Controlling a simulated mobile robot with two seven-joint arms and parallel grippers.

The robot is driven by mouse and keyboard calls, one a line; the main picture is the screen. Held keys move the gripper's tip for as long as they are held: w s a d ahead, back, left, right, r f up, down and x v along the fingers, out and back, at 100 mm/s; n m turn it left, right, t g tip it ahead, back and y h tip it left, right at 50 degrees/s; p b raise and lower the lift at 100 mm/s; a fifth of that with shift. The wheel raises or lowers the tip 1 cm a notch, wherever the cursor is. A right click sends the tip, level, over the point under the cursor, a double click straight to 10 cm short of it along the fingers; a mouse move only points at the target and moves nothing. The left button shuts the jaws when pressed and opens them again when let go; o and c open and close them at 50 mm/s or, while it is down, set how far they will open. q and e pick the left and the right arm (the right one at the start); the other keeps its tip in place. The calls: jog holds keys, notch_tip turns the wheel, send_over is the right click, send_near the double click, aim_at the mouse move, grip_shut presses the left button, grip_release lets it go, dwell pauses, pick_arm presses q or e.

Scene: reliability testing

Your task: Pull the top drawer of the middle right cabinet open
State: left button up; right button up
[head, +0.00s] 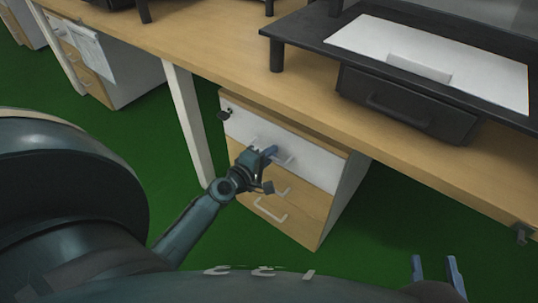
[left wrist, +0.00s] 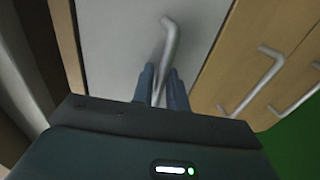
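The cabinet under the desk has a white-fronted top drawer (head: 310,158) with a light bar handle (head: 286,160). The drawer front looks flush with the cabinet. My left gripper (head: 270,152) is at this handle. In the left wrist view the handle (left wrist: 171,38) passes between the two close-set blue fingers (left wrist: 160,85), which look shut on it; part of the bar is hidden behind them. My right gripper (head: 436,270) is at the lower right of the head view, away from the cabinet, its fingers apart and empty.
Wood-fronted lower drawers (head: 295,207) with bar handles sit below. A pale desk leg (head: 190,125) stands to the left. The desk top (head: 225,62) overhangs the cabinet. Green floor (head: 385,205) is clear to the right.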

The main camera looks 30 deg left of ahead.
pick_arm(q)
grip_shut()
pick_arm(e)
jog(key=shift+f, duration=0.1)
dwell(0.3)
